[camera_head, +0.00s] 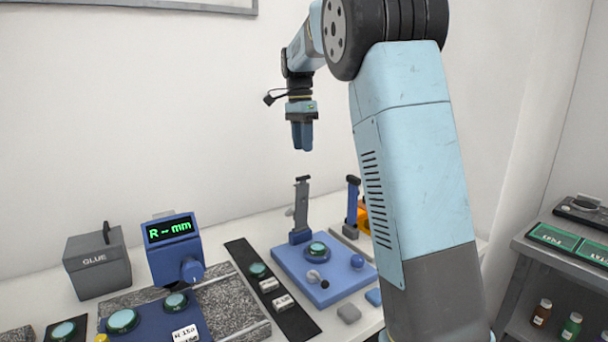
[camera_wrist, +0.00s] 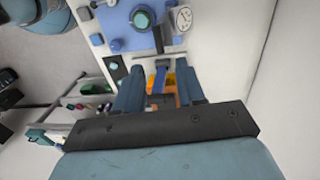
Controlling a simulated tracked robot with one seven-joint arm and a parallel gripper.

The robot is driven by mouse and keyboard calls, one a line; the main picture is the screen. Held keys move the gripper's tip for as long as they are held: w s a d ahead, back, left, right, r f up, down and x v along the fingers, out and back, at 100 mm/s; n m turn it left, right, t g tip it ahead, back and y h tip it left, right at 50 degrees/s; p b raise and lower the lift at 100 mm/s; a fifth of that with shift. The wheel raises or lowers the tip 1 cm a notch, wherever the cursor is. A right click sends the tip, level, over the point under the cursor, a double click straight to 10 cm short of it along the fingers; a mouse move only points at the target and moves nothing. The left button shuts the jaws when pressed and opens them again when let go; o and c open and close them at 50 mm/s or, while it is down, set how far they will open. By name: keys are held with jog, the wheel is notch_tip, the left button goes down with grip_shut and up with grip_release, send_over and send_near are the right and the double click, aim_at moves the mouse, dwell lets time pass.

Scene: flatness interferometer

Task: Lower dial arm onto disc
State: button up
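A blue base plate (camera_head: 330,290) holds a small round stand with a teal disc (camera_head: 318,248) on top. The disc also shows in the wrist view (camera_wrist: 142,18). At the plate's back, the grey dial arm (camera_head: 302,207) stands upright with a dark top, apart from the disc. A white dial face (camera_wrist: 183,18) shows beside the plate in the wrist view; in the head view it is seen edge-on. My gripper (camera_head: 302,148) points down, high above the arm and touching nothing. In the wrist view my gripper (camera_wrist: 161,72) has its fingers apart with nothing held.
A second upright with a blue lever (camera_head: 352,203) and an orange object (camera_head: 363,215) stand right of the plate. The white wall is close behind.

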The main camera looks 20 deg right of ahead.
jog(key=f, duration=0.6)
jog(key=s+f, duration=0.1)
jog(key=f, duration=0.2)
jog(key=shift+d+f, duration=0.15)
jog(key=shift+f, duration=0.05)
grip_shut()
dwell(0.3)
